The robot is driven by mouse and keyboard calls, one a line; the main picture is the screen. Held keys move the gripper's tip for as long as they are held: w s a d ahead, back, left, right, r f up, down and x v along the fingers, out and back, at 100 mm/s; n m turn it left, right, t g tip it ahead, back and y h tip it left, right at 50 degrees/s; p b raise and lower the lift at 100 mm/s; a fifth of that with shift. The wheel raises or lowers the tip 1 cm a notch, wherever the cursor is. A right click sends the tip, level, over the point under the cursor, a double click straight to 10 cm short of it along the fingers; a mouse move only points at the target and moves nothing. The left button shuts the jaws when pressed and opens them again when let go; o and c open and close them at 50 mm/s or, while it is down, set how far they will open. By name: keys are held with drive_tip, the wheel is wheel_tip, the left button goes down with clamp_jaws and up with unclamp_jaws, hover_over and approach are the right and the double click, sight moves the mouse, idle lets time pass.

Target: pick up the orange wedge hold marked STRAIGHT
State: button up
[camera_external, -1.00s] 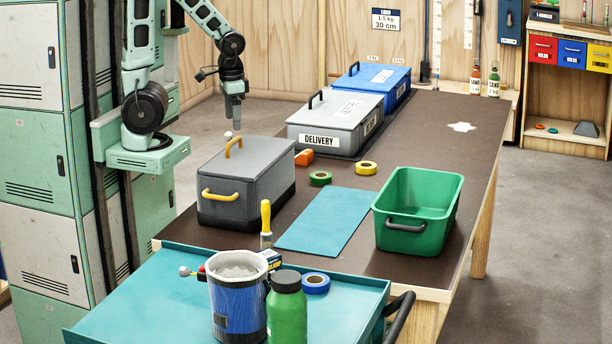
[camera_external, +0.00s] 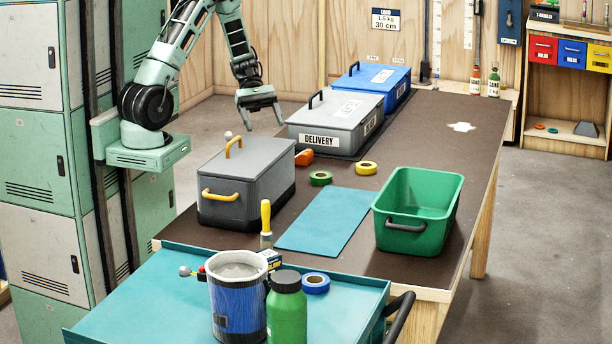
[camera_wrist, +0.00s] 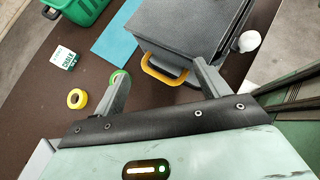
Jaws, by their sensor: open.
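The orange hold (camera_external: 304,157) is small and lies on the dark table just in front of the grey DELIVERY box, right of the dark grey box's back end. Its marking is too small to read. My gripper (camera_external: 264,126) is open and empty, in the air left of the DELIVERY box and up and left of the orange hold. In the wrist view the two fingers of my gripper (camera_wrist: 160,69) stand wide apart with nothing between them but table, tape and box behind. I cannot make out the orange hold in that view.
The dark grey box (camera_external: 246,185) with yellow handles stands close by. The DELIVERY box (camera_external: 336,120) and a blue box (camera_external: 373,86) stand behind. Green tape (camera_external: 320,178), yellow tape (camera_external: 366,168), a teal mat (camera_external: 325,222) and a green bin (camera_external: 418,212) occupy the table.

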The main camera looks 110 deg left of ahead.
drive_tip(key=w+a+f+n+t+y+b, duration=0.1)
drive_tip(key=a+f+n+t+y+b, duration=0.25)
drive_tip(key=a+f, duration=0.3)
drive_tip(key=n+t+y+b, duration=0.3)
drive_tip(key=n+y, duration=0.1)
drive_tip(key=n, duration=0.2)
approach(303, 157)
drive_tip(key=shift+w+a+f, duration=0.2)
drive_tip(key=shift+w+a, duration=0.15)
drive_tip(key=shift+a, duration=0.25)
drive_tip(key=shift+w+a+f, duration=0.25)
drive_tip(key=shift+w+a, duration=0.05)
drive_tip(key=shift+a, duration=0.3)
drive_tip(key=shift+w+a+f, duration=0.15)
drive_tip(key=shift+w, duration=0.05)
drive_tip(key=b+x, duration=0.1)
drive_tip(key=x, duration=0.5)
drive_tip(key=shift+w, duration=0.4)
drive_tip(key=shift+c, duration=0.3)
drive_tip(key=c, duration=1)
